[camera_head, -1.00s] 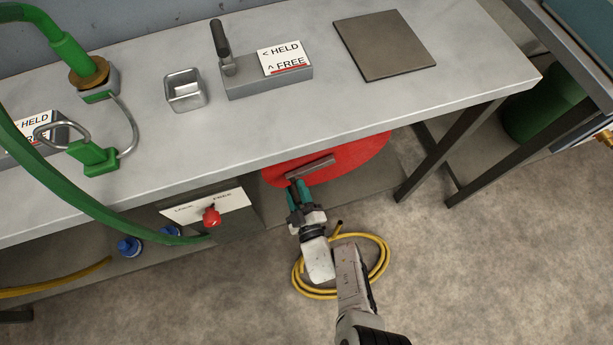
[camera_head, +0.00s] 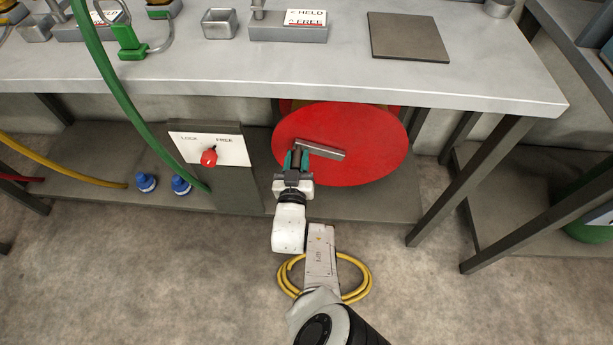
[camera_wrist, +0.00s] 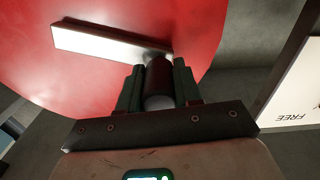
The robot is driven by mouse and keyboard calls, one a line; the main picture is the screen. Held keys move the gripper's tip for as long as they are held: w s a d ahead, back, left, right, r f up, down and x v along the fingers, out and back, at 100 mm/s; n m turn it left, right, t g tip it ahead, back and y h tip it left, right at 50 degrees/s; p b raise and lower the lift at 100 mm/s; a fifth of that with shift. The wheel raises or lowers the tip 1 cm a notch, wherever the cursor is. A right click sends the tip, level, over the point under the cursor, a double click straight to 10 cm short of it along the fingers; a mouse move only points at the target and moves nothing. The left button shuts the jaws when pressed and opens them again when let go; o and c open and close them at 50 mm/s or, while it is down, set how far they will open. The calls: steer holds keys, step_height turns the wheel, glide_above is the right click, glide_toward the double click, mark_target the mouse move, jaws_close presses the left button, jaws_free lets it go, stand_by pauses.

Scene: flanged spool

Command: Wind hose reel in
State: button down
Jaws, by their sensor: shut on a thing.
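The hose reel's red flange (camera_head: 365,150) stands under the bench in the head view and fills much of the wrist view (camera_wrist: 105,75). A grey crank arm (camera_head: 325,150) lies across its face, and it also shows in the wrist view (camera_wrist: 95,42). My gripper (camera_head: 297,160) is shut on the dark round crank handle (camera_wrist: 159,78) at the arm's left end. The yellow hose (camera_head: 362,285) lies coiled on the floor, partly hidden by my arm. A panel (camera_head: 233,148) marked LOCK and FREE has a red knob (camera_head: 209,156), near the panel's middle.
The grey bench top (camera_head: 200,65) overhangs the reel. A green hose (camera_head: 125,105) curves down left of the panel. Blue fittings (camera_head: 146,182) sit on the lower shelf. A bench leg (camera_head: 470,180) stands right of the reel. Floor in front is mostly clear.

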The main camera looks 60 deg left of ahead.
steer(key=shift+w+r, duration=0.25)
steer(key=c, duration=0.8)
jaws_free()
steer(key=shift+s+d+f, duration=0.1)
steer(key=shift+s, duration=0.15)
steer(key=shift+s+d+p, duration=0.15)
steer(key=shift+d+p, duration=0.1)
steer(key=shift+p, duration=0.25)
steer(key=shift+p+v, duration=4.1)
steer(key=shift+v, duration=0.9)
